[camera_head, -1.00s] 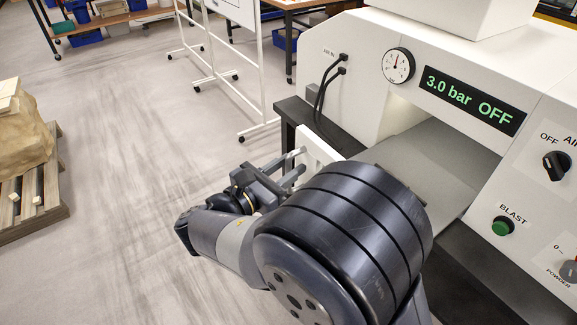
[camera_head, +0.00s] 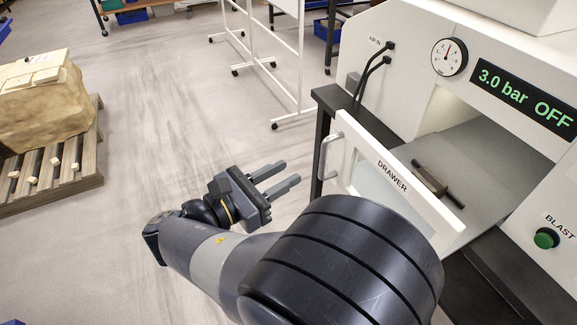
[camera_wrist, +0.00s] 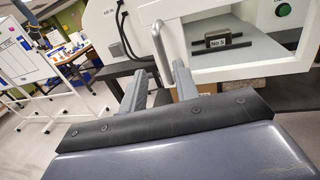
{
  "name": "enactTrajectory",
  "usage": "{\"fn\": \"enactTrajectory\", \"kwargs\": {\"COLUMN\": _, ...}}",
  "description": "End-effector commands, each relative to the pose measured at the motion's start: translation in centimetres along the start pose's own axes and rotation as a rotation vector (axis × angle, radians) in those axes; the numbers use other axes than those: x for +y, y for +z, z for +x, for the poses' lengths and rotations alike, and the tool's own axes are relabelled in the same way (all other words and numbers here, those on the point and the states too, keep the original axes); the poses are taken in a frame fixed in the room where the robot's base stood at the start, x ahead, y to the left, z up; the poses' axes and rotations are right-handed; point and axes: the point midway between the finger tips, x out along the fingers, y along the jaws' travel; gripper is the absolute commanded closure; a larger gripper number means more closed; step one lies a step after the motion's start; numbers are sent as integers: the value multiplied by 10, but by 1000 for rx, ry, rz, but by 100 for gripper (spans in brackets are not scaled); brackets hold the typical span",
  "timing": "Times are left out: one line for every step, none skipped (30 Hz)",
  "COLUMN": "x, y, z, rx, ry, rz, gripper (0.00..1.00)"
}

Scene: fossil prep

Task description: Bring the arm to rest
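My gripper (camera_head: 278,179) is open and empty in the head view, out over the floor to the left of the white drawer front marked DRAWER (camera_head: 388,178). Its two fingers point right, towards the drawer's handle (camera_head: 325,157), with a gap between them and the handle. In the wrist view the two fingers (camera_wrist: 158,85) stand apart with nothing between them. The drawer handle (camera_wrist: 163,42) shows just beyond the fingertips there. My arm hides the lower part of the drawer and cabinet in the head view.
The white blast cabinet (camera_head: 408,75) shows 3.0 bar OFF. The floor between (camera_head: 160,110) is clear.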

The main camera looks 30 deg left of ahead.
Motion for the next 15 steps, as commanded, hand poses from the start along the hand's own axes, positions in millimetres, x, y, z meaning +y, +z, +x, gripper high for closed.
{"fn": "enactTrajectory", "kwargs": {"x": 0, "y": 0, "z": 1, "rx": 0, "ry": -1, "rz": 0, "gripper": 70}}
{"fn": "enactTrajectory", "kwargs": {"x": 0, "y": 0, "z": 3, "rx": 0, "ry": -1, "rz": 0, "gripper": 70}}
{"fn": "enactTrajectory", "kwargs": {"x": 0, "y": 0, "z": 5, "rx": 0, "ry": -1, "rz": -1, "gripper": 70}}
{"fn": "enactTrajectory", "kwargs": {"x": 0, "y": 1, "z": 8, "rx": 0, "ry": -1, "rz": -1, "gripper": 70}}
{"fn": "enactTrajectory", "kwargs": {"x": 0, "y": 1, "z": 11, "rx": 0, "ry": -2, "rz": -1, "gripper": 70}}
{"fn": "enactTrajectory", "kwargs": {"x": -1, "y": 1, "z": 17, "rx": 0, "ry": -4, "rz": -2, "gripper": 70}}
{"fn": "enactTrajectory", "kwargs": {"x": -1, "y": 2, "z": 22, "rx": -1, "ry": -4, "rz": -2, "gripper": 70}}
{"fn": "enactTrajectory", "kwargs": {"x": 0, "y": 2, "z": 27, "rx": -1, "ry": -3, "rz": -2, "gripper": 70}}
{"fn": "enactTrajectory", "kwargs": {"x": -1, "y": 2, "z": 34, "rx": -1, "ry": -5, "rz": -1, "gripper": 70}}
{"fn": "enactTrajectory", "kwargs": {"x": -1, "y": 2, "z": 40, "rx": 0, "ry": -5, "rz": -1, "gripper": 70}}
{"fn": "enactTrajectory", "kwargs": {"x": -1, "y": 2, "z": 46, "rx": 0, "ry": -5, "rz": -1, "gripper": 70}}
{"fn": "enactTrajectory", "kwargs": {"x": -1, "y": 2, "z": 54, "rx": -1, "ry": -5, "rz": -1, "gripper": 70}}
{"fn": "enactTrajectory", "kwargs": {"x": -1, "y": 2, "z": 59, "rx": -1, "ry": -4, "rz": -1, "gripper": 70}}
{"fn": "enactTrajectory", "kwargs": {"x": -1, "y": 2, "z": 65, "rx": 0, "ry": -5, "rz": -1, "gripper": 70}}
{"fn": "enactTrajectory", "kwargs": {"x": -1, "y": 2, "z": 72, "rx": 0, "ry": -5, "rz": -1, "gripper": 70}}
